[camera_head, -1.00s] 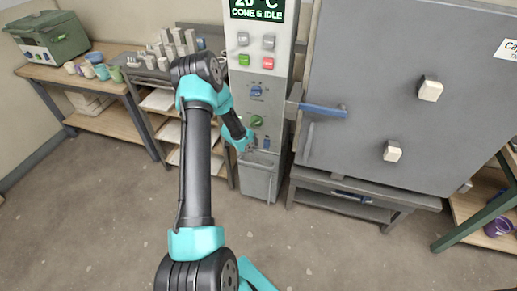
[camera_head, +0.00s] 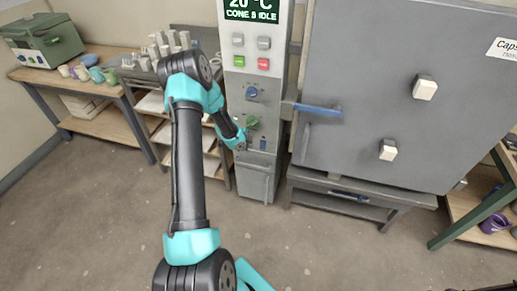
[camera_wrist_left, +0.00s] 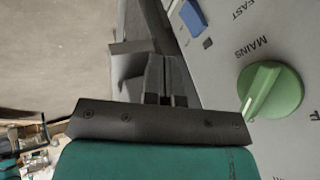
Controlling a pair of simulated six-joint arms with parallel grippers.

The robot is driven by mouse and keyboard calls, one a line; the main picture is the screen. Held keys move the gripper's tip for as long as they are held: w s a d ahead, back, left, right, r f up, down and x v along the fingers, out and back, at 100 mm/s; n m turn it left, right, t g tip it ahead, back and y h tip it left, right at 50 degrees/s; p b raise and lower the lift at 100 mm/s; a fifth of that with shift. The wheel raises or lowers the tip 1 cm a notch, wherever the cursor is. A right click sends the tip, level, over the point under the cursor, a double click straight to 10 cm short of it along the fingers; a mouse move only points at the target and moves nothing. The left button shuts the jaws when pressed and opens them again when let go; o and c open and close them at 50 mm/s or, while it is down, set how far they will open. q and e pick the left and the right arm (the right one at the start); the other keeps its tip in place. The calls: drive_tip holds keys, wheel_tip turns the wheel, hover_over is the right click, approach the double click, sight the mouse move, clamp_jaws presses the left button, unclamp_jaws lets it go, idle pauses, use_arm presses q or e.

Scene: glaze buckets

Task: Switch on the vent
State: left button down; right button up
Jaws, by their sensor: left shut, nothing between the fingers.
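The grey control panel (camera_head: 272,100) stands upright left of the kiln door. It carries a blue dial (camera_head: 251,92), a green knob (camera_head: 253,122) and a small blue switch (camera_head: 263,143) low down. No vent label is readable. My left gripper (camera_head: 241,147) is shut and empty, just below and left of the green knob. In the left wrist view, its closed fingers (camera_wrist_left: 164,66) are beside the panel face. There the green knob (camera_wrist_left: 272,90) lies to the right, near the word MAINS, and the blue switch (camera_wrist_left: 190,17) lies above, near FAST. My right gripper does not show.
The kiln door (camera_head: 380,100) with its blue handle (camera_head: 318,110) is right of the panel. The floor in front is free.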

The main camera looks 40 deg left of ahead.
sight(261, 148)
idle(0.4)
use_arm(q)
drive_tip(key=w+a+r+x, duration=0.1)
drive_tip(key=w+x, duration=0.1)
drive_tip(key=x, duration=1)
drive_tip(key=shift+w+a+f, duration=0.2)
drive_tip(key=shift+a, duration=0.3)
drive_tip(key=shift+w+d, duration=0.1)
